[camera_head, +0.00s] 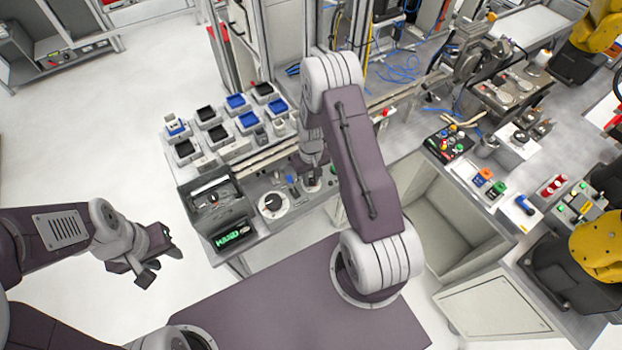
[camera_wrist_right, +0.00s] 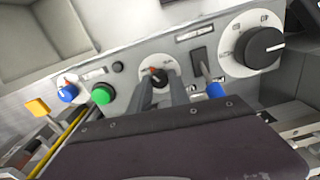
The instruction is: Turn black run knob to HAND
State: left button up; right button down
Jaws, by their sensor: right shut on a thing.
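In the right wrist view, a small black knob with an orange mark (camera_wrist_right: 157,75) sits on a round light plate on the grey panel (camera_wrist_right: 130,90). My right gripper (camera_wrist_right: 161,84) has its two fingers on either side of this knob and is shut on it; the fingers hide part of it. I take it for the run knob; its label is too small to read. In the head view, the right gripper (camera_head: 312,172) is at the panel, partly hidden by my arm. My left gripper (camera_head: 158,262) is open and empty, away from the panel at the left.
A large black dial (camera_wrist_right: 262,47), a switch with a blue tip (camera_wrist_right: 215,90), a green button (camera_wrist_right: 103,94) and a blue knob (camera_wrist_right: 68,92) flank the small knob. A green-lit display (camera_head: 233,236) appears to read HAND.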

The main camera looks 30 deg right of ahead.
aim_at(311, 179)
jog(key=shift+w+r+n+b, duration=0.1)
jog(key=shift+n+b, duration=0.25)
jog(key=shift+n, duration=1.25)
jog(key=c, duration=1.2)
grip_release()
notch_tip(311, 179, up, 8)
jog(key=shift+b, duration=1.05)
jog(key=shift+r, duration=0.5)
